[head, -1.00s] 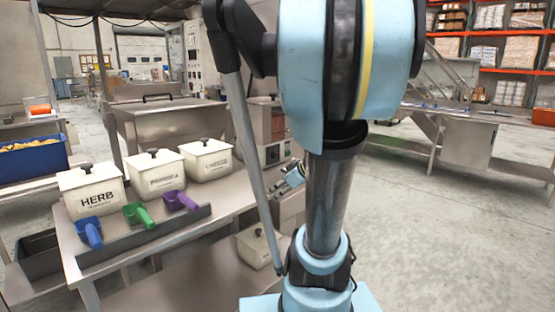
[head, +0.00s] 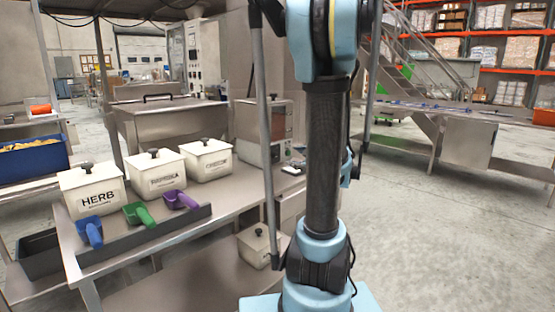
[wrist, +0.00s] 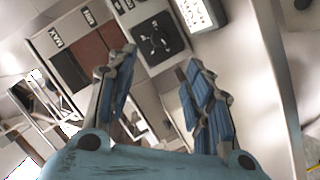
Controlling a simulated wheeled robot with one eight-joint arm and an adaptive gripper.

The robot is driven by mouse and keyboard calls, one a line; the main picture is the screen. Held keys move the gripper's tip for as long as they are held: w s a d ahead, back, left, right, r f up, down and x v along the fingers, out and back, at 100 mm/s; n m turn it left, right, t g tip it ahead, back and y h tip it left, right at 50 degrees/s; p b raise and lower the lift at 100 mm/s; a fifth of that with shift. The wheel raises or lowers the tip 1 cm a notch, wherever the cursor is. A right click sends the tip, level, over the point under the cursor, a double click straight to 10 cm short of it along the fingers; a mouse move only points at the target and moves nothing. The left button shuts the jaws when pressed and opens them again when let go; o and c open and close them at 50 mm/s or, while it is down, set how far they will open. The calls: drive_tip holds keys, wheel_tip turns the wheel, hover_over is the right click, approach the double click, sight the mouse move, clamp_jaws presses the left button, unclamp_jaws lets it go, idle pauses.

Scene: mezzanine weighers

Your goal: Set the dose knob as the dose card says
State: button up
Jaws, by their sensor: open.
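In the wrist view, a black square dial plate with a round black knob (wrist: 156,40) and pale marks around it sits on a grey metal panel. A white card (wrist: 200,12) with dark print, too small to read, is just right of it at the top edge. My gripper (wrist: 163,82) is open and empty, its two blue-padded fingers spread below the knob and apart from it. In the head view, the grey machine box (head: 250,128) stands at the bench's far right end. My gripper is hidden there behind my arm.
Three lidded cream bins, one marked HERB (head: 95,193), stand on the bench with blue (head: 91,232), green (head: 139,214) and purple (head: 181,200) scoops in front. Another cream bin (head: 255,246) is on the lower shelf. Brown windows (wrist: 88,58) are left of the knob.

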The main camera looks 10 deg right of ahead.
sight(276, 156)
drive_tip(key=x, duration=1.5)
drive_tip(key=shift+s, duration=0.1)
drive_tip(key=c, duration=1)
drive_tip(key=shift+a, duration=0.15)
drive_tip(key=shift+c, duration=0.2)
